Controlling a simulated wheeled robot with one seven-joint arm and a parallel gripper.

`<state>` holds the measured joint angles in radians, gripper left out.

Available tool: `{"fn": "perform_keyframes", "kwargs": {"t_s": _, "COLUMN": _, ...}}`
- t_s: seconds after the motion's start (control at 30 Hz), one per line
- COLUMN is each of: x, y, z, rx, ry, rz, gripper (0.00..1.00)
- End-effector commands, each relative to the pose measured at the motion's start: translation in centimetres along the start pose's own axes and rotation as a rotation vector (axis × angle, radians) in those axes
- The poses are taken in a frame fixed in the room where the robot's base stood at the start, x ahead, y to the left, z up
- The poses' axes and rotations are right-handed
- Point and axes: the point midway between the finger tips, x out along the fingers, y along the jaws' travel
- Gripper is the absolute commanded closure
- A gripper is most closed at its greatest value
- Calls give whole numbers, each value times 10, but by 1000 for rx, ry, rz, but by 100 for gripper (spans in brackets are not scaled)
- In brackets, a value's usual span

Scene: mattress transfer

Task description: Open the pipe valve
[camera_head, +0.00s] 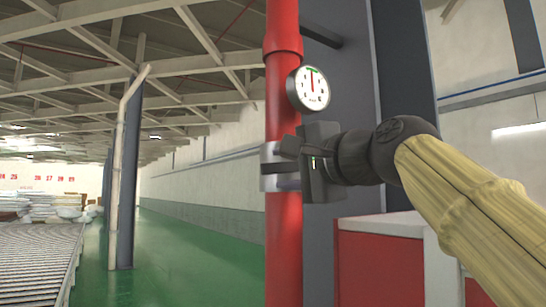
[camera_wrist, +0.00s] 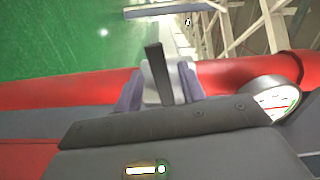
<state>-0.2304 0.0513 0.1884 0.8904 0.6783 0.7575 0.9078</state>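The red pipe (camera_head: 284,225) stands upright in the head view and crosses the wrist view sideways (camera_wrist: 75,88). A silver valve body (camera_head: 270,168) sits on it, below a round white gauge (camera_head: 308,88). My dark gripper (camera_head: 289,150) is at the valve, its front end overlapping the pipe and valve body. In the wrist view my gripper (camera_wrist: 158,92) reaches toward the pale valve fitting (camera_wrist: 181,72). A dark bar stands out in front of the fitting, between greyish-purple parts. I cannot tell whether the bar is the valve handle or a finger, nor whether the fingers grip anything.
A dark column (camera_head: 345,130) stands right behind the pipe. A red cabinet with a pale top (camera_head: 380,225) is below my arm.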

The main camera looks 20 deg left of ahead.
Motion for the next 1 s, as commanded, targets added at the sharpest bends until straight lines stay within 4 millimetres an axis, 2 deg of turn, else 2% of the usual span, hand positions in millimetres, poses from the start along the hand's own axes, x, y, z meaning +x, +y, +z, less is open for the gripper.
{"fn": "perform_keyframes", "kwargs": {"t_s": 0.1, "x": 21, "y": -4, "z": 0, "rx": 1, "ry": -2, "rz": 2, "gripper": 60}}
{"fn": "perform_keyframes", "kwargs": {"t_s": 0.23, "x": 37, "y": -2, "z": 0, "rx": 1, "ry": -1, "rz": 2, "gripper": 60}}
{"fn": "perform_keyframes", "kwargs": {"t_s": 0.6, "x": 44, "y": 0, "z": 0, "rx": -1, "ry": 0, "rz": 0, "gripper": 60}}
{"fn": "perform_keyframes", "kwargs": {"t_s": 0.67, "x": 43, "y": 0, "z": 0, "rx": -1, "ry": 0, "rz": 0, "gripper": 70}}
{"fn": "perform_keyframes", "kwargs": {"t_s": 0.8, "x": 43, "y": 0, "z": 0, "rx": 0, "ry": 0, "rz": 0, "gripper": 97}}
{"fn": "perform_keyframes", "kwargs": {"t_s": 0.83, "x": 43, "y": 0, "z": 0, "rx": 0, "ry": 0, "rz": 0, "gripper": 100}}
{"fn": "perform_keyframes", "kwargs": {"t_s": 1.0, "x": 43, "y": 0, "z": 0, "rx": 0, "ry": 1, "rz": 0, "gripper": 100}}
